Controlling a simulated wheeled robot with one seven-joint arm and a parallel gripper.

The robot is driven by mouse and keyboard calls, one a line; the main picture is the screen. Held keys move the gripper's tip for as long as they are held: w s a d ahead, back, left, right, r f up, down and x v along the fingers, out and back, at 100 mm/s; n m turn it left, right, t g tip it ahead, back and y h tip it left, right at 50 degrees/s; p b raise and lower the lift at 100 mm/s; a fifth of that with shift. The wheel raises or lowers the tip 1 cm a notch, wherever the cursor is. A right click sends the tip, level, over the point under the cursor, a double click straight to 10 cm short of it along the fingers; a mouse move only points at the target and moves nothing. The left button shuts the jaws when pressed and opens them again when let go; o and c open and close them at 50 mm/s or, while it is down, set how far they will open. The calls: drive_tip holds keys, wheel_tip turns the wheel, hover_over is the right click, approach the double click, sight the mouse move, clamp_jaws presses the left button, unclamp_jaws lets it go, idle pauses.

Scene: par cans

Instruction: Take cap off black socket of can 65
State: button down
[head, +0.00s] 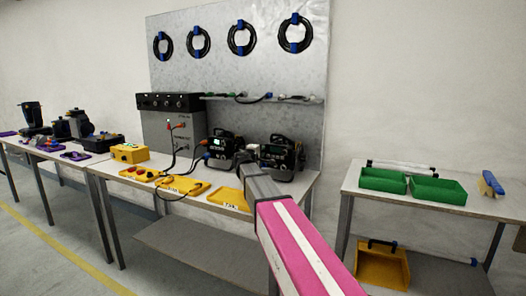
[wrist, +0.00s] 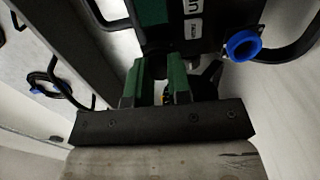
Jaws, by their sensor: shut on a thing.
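In the wrist view the can (wrist: 195,25) fills the top, with a blue round socket or cap (wrist: 243,46) to the right of the fingers.
Yellow trays (head: 183,186) lie along the bench front, with cables hanging near the grey rack (head: 170,133). Green bins (head: 438,190) stand on the right table (head: 470,207). A yellow bin (head: 383,266) sits below it. Coiled cables hang on the back panel (head: 220,70).

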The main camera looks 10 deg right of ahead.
drive_tip(key=shift+v, duration=2.65)
